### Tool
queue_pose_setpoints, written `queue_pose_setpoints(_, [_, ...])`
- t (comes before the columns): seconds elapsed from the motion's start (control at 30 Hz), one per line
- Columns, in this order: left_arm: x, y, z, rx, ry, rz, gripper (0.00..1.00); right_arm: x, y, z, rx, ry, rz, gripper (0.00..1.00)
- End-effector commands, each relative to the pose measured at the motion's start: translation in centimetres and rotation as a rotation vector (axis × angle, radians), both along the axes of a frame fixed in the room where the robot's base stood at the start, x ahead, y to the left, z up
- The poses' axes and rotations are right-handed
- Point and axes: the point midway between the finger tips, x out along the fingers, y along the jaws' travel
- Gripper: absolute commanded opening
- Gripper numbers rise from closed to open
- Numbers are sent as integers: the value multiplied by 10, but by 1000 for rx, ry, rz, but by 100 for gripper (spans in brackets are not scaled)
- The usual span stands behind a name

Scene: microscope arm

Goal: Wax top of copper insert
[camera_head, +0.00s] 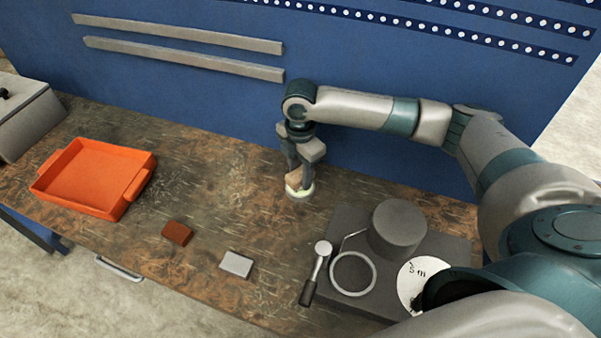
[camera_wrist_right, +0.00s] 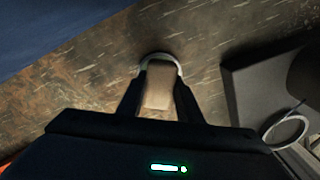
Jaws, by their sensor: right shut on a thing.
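My right gripper (camera_head: 298,172) points down near the back middle of the table and is shut on a tan block (camera_head: 293,181). In the right wrist view the tan block (camera_wrist_right: 158,88) sits between the two fingers (camera_wrist_right: 158,97). Under it is a small round pale-rimmed piece (camera_head: 300,193), whose rim also shows in the wrist view (camera_wrist_right: 159,56). The block covers most of its top, and I cannot tell whether they touch. No clear copper surface shows on the round piece. My left gripper is out of view.
A reddish-brown block (camera_head: 177,233) and a light grey block (camera_head: 236,264) lie at the front. An orange tray (camera_head: 84,179) stands at the left.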

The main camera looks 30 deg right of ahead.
Motion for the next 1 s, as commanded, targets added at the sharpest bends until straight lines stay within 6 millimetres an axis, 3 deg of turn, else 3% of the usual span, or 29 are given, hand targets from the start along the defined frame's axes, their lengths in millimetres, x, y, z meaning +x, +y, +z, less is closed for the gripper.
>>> queue_pose_setpoints(1.0, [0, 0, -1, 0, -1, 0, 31, 0, 0, -8, 0, 0, 0, 14])
